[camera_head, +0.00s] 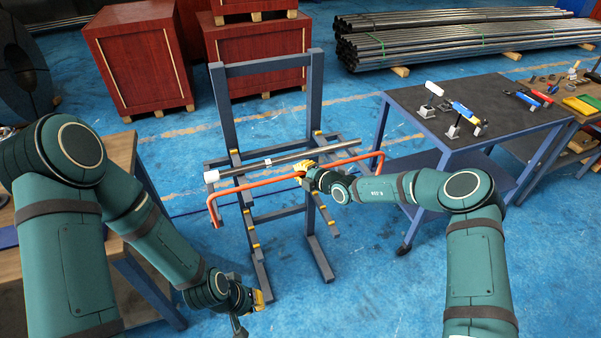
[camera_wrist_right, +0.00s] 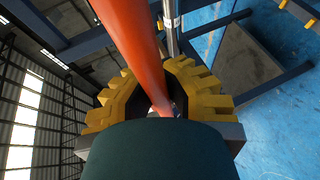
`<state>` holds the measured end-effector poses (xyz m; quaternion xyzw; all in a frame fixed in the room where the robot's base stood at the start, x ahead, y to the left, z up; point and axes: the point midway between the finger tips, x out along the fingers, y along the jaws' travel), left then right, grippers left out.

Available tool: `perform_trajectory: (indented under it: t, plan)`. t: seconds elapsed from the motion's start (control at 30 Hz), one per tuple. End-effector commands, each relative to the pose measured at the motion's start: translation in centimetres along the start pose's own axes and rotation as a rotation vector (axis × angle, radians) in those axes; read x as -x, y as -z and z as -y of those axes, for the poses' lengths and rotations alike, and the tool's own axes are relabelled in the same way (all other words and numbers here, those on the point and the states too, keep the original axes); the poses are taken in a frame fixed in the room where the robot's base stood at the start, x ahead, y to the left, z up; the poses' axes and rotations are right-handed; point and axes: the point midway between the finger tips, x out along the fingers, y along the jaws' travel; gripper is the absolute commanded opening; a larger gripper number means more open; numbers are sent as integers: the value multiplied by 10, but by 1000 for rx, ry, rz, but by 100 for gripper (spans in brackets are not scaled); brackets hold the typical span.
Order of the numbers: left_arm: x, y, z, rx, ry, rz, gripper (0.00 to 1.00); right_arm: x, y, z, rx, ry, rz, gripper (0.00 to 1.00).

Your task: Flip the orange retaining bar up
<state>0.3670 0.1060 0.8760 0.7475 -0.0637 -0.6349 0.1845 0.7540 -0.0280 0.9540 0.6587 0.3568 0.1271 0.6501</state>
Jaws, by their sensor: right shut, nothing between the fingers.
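The orange retaining bar (camera_head: 255,184) is a long bar with bent ends, running across the front of the blue-grey rack (camera_head: 229,110). A grey metal tube (camera_head: 318,151) with a white end (camera_head: 211,176) lies on the rack just behind it. My right gripper (camera_head: 304,168) is at the middle of the bar. In the right wrist view the bar (camera_wrist_right: 135,40) passes close over the yellow fingers (camera_wrist_right: 165,95), which are shut with nothing between them; contact is unclear.
A dark-topped cart (camera_head: 470,145) with tools stands right of the rack. A wooden-topped table (camera_head: 122,150) is at left, beside my left arm. Red crates (camera_head: 140,55) and stacked pipes (camera_head: 450,38) lie behind. The blue floor between rack and cart is clear.

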Motion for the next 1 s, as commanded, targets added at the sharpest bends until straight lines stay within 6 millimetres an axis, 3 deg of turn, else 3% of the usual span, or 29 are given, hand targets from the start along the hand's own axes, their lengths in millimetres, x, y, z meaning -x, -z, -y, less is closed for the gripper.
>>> perform_trajectory:
  t: [0.03, 0.13, 0.17, 0.27, 0.3, 0.67, 0.83, 1.0]
  plan:
    - [0, 0, 0, 0, 0, 0, 0, 0, -1, -10, 4, -19, 3, 0]
    - [1, 0, 0, 0, 0, 0, 0, 0, -2, -11, 4, -19, 4, 0]
    - [1, 0, 0, 0, 0, 0, 0, 0, -2, -11, 4, -19, 4, 7]
    - [1, 0, 0, 0, 0, 0, 0, 0, -2, -9, 3, -17, 3, 42]
    - [0, 0, 0, 0, 0, 1, 0, 0, -1, -8, 3, -15, 3, 46]
    - [0, 0, 0, 0, 0, 1, 0, 4, -1, -4, 1, -6, 2, 46]
    - [0, 0, 0, 0, 0, 1, 0, 25, -2, -4, 2, -6, 2, 46]
    - [0, 0, 0, 0, 0, 1, 0, 60, -2, -4, 2, -6, 4, 46]
